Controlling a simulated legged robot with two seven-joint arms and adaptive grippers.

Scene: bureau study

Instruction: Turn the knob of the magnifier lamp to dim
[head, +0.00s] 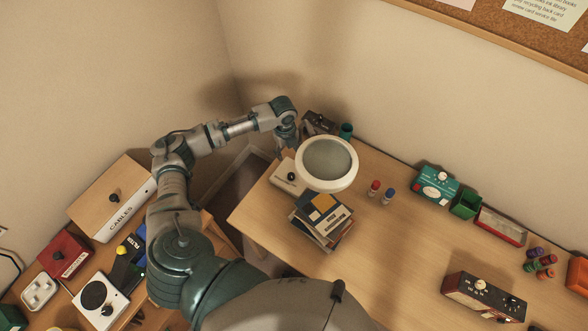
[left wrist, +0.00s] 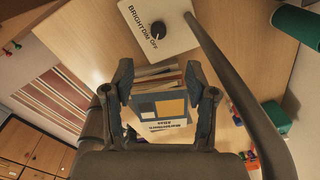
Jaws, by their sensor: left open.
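The magnifier lamp's round white-rimmed head (head: 327,163) hangs over the desk's far left corner in the head view. Its pale base (head: 285,186) sits below and left of the head, partly covered by it. In the left wrist view the base (left wrist: 178,14) carries a black knob (left wrist: 158,31) beside the words BRIGHT, DIM and OFF. I cannot tell which word the knob points at. My left gripper (left wrist: 159,78) is open and empty, its fingers apart from the knob. In the head view the left gripper (head: 287,140) is above the base's far side. My right gripper is not in view.
A stack of books (head: 322,218) lies close in front of the base. A dark box (head: 318,122) and green cup (head: 346,130) stand behind. The lamp's curved arm (left wrist: 228,75) passes right of my fingers. The desk's middle is mostly clear.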

